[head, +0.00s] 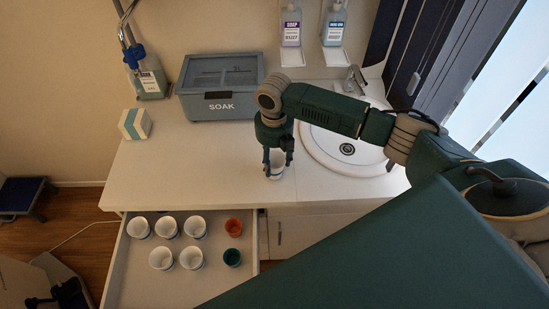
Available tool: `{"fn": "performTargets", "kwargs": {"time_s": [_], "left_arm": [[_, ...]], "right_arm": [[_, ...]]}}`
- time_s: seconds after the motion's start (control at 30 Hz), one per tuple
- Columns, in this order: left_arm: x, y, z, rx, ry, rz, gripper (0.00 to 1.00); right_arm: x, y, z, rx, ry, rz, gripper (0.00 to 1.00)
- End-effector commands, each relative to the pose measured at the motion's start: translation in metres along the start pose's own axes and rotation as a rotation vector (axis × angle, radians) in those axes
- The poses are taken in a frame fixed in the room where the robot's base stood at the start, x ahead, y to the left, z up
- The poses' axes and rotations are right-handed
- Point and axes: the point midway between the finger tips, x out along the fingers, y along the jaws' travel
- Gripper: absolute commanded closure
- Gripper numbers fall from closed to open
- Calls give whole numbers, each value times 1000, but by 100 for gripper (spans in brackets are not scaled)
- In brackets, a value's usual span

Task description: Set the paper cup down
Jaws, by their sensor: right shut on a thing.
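A white paper cup (276,172) is held in my right gripper (278,160), whose fingers close around its sides. The gripper points down at the front part of the white counter (170,185), left of the sink. The cup looks upright. I cannot tell whether its base touches the counter. The gripper and wrist hide the cup's upper part. My left gripper is not in view.
A grey SOAK box (221,106) stands behind the gripper. The sink (322,150) lies right. A small carton (135,124) stands left.

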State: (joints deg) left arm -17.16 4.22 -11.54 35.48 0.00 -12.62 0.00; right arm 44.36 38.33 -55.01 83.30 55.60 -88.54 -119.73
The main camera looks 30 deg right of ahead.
Motion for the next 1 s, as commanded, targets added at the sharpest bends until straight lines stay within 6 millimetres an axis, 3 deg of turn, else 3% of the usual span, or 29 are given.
{"fn": "performTargets", "kwargs": {"time_s": [0.43,0.47,0.53,0.83,1.0], "left_arm": [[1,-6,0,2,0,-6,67],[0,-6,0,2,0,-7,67],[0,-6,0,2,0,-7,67],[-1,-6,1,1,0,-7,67],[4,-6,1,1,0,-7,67]], "right_arm": [[9,0,0,0,0,0,60],[8,0,0,0,-1,1,43],[7,0,0,0,-1,1,30],[6,0,0,0,-1,1,30],[-8,1,2,-1,-4,3,30]]}}
